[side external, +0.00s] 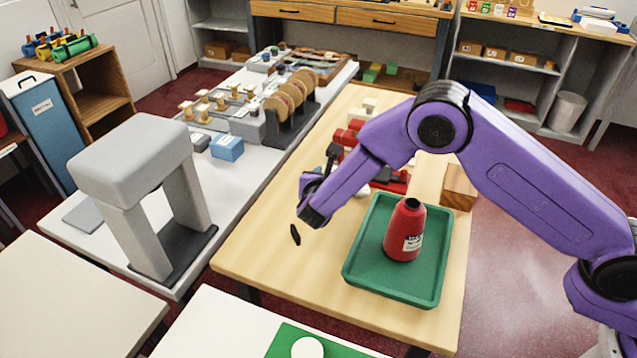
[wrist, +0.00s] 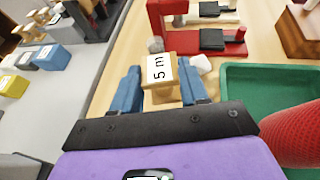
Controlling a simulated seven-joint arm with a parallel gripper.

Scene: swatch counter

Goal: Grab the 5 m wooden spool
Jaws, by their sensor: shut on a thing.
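The wooden spool (wrist: 162,92) shows in the wrist view between the two blue fingers of my gripper (wrist: 158,78). It is light wood, and its white label reads "5 m". My gripper is shut on it, one finger at each side. In the side external view my gripper (side external: 305,222) is over the wooden table, left of the green tray, and the spool cannot be made out there. I cannot tell whether the spool touches the table.
A red bottle (side external: 405,235) stands in the green tray (side external: 365,278). Red clamp-like tools (wrist: 205,42) and small pale blocks lie beyond my gripper. A wooden block (side external: 458,187) is behind the tray. The grey counter (side external: 225,185) at left holds spools and boxes. The table's front left is clear.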

